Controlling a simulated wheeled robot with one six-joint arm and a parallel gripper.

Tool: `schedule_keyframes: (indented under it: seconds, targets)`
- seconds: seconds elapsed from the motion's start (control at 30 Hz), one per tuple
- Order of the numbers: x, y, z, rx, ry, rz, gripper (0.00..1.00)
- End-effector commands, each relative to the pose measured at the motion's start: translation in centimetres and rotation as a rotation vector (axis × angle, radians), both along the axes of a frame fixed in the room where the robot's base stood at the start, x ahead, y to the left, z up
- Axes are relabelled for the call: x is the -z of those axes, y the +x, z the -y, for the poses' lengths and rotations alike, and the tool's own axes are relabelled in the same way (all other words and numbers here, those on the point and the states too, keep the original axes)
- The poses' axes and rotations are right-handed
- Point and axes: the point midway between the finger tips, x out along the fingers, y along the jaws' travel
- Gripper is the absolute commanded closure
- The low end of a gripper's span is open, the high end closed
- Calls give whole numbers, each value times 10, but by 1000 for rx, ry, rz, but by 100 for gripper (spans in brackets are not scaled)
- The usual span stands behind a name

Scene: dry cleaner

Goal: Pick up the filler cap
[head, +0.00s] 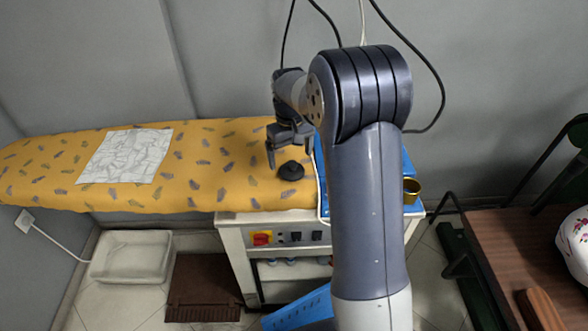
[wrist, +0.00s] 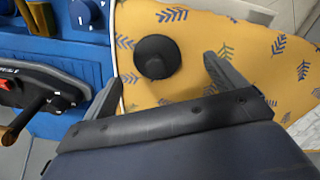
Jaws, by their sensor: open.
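The filler cap is a small round black knob with a wider base. It sits on the yellow, leaf-patterned ironing board (head: 210,185) near its front right part, and I see the cap (head: 291,171) in the head view. In the wrist view the cap (wrist: 157,57) is ahead of my gripper, nearer the left finger. My gripper (head: 289,152) is open and empty, just above and behind the cap. Its two fingers (wrist: 160,84) are spread wide with bare board between them. The cap appears apart from both fingers.
A white patterned cloth (head: 127,156) lies on the board's left. A blue surface (wrist: 75,40) adjoins the board, with an iron (wrist: 35,92) on it in the wrist view. A brass cup (head: 411,190) stands right of my arm. A brown table (head: 510,260) is at right.

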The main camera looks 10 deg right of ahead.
Motion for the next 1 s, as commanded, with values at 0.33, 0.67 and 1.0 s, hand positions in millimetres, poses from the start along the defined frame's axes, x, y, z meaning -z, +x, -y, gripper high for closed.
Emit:
schedule_keyframes:
  seconds: [0.33, 0.67, 1.0]
  targets:
    - [39, 10, 5, 1, 0, -5, 9]
    - [53, 10, 5, 0, 0, 1, 9]
    - [52, 10, 5, 0, 0, 0, 33]
